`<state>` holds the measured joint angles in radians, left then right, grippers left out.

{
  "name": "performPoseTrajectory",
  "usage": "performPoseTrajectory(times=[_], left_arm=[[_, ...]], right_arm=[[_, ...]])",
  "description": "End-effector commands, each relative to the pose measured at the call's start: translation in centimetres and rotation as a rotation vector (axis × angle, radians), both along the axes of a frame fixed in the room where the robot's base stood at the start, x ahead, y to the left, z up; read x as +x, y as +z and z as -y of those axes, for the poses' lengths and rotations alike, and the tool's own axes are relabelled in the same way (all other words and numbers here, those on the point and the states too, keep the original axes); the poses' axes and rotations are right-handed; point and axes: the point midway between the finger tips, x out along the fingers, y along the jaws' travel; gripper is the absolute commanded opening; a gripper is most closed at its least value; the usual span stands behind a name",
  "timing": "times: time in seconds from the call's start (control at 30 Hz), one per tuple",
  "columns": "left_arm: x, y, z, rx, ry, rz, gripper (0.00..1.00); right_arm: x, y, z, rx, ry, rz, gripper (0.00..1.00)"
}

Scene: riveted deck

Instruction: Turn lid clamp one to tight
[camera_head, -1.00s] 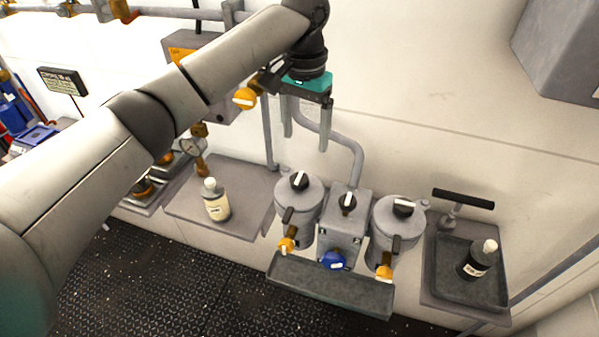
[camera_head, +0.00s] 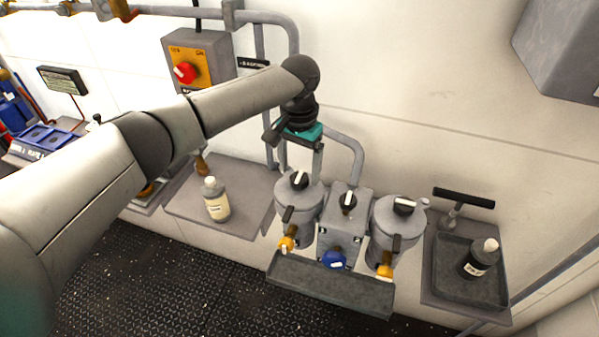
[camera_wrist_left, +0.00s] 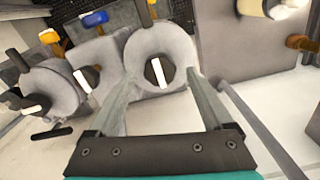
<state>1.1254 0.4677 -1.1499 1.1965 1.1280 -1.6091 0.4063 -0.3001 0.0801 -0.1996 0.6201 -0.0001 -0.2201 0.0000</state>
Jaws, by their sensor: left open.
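Two grey lidded canisters stand side by side, each with a black knob with a white bar on its lid. I take the left canister's knob (camera_head: 299,181) as lid clamp one; no number is legible. The other lid knob (camera_head: 404,207) is on the right canister. My left gripper (camera_head: 300,170) is open and points down just above and behind the left lid. In the wrist view the left knob (camera_wrist_left: 158,72) lies between the open fingers (camera_wrist_left: 160,85), with nothing held. My right gripper does not show.
A grey box with a similar knob (camera_head: 347,202) and a blue handle (camera_head: 333,260) stands between the canisters. Yellow taps hang over a grey trough (camera_head: 330,287). A bottle (camera_head: 215,200) stands left, a dark bottle (camera_head: 478,258) right. Pipes (camera_head: 350,150) run behind.

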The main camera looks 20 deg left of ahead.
Motion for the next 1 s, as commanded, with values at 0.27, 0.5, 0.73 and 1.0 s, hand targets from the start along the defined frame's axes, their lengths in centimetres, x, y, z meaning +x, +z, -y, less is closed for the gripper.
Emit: performPoseTrajectory(times=[0.27, 0.5, 0.73, 1.0], left_arm=[[0.0, -1.8, 0.0, 0.0, -0.001, 0.0, 0.84], [0.0, -1.8, 0.0, 0.0, -0.001, 0.001, 0.82], [0.0, -1.8, 0.0, 0.0, -0.001, 0.0, 0.56], [0.0, -1.7, 0.0, 0.0, -0.001, 0.001, 0.26]], right_arm=[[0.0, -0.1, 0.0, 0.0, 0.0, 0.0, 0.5], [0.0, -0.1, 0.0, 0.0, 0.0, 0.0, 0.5], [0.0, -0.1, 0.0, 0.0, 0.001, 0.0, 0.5], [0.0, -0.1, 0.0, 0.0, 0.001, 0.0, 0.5]])
